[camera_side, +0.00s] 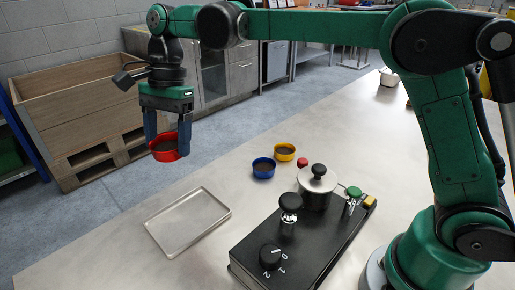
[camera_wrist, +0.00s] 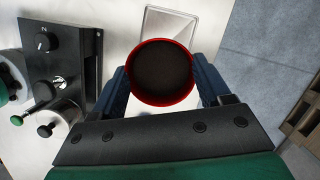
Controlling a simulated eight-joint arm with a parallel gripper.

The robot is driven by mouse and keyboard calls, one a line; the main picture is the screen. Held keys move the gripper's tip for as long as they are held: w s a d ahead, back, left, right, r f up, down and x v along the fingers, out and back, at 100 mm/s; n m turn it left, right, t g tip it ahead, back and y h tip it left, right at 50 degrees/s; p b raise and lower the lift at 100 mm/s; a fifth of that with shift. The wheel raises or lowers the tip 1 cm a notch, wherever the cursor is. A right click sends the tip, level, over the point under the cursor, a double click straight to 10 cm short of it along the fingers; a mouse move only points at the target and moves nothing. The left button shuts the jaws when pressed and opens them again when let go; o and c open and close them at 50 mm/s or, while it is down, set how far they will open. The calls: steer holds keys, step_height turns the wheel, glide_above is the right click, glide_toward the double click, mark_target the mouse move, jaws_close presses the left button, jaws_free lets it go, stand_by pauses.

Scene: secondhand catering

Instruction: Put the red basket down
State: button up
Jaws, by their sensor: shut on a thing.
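The red basket (camera_side: 165,151) is a small round red container with dark contents. It is held between the blue fingers of my gripper (camera_side: 167,133), which is shut on it. In the side view it hangs in the air, out at the far left edge of the pale table (camera_side: 300,140). In the wrist view the red basket (camera_wrist: 162,72) sits level between the two fingers (camera_wrist: 160,82), and it covers part of a metal tray (camera_wrist: 170,22).
The empty metal tray (camera_side: 188,221) lies on the table. A blue basket (camera_side: 263,168) and a yellow basket (camera_side: 285,152) stand further right. A wooden crate (camera_side: 85,110) is on the floor.

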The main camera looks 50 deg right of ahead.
mark_target(186, 221)
step_height(186, 221, down, 16)
steer(key=shift+f, duration=0.1)
stand_by(0.4)
steer(key=shift+f, duration=0.2)
steer(key=o, duration=1.3)
steer(key=shift+o, duration=0.2)
steer(key=v, duration=1.2)
steer(key=s+d+r+n+t+h, duration=0.1)
steer(key=s+d+n+t+h, duration=0.1)
steer(key=s+d+n+t, duration=0.6)
steer(key=s+d+n, duration=0.3)
steer(key=s+n, duration=0.2)
steer(key=shift+s+d+r+n+h, duration=0.2)
steer(key=shift+s+n+h, duration=0.1)
steer(key=shift+h, duration=0.1)
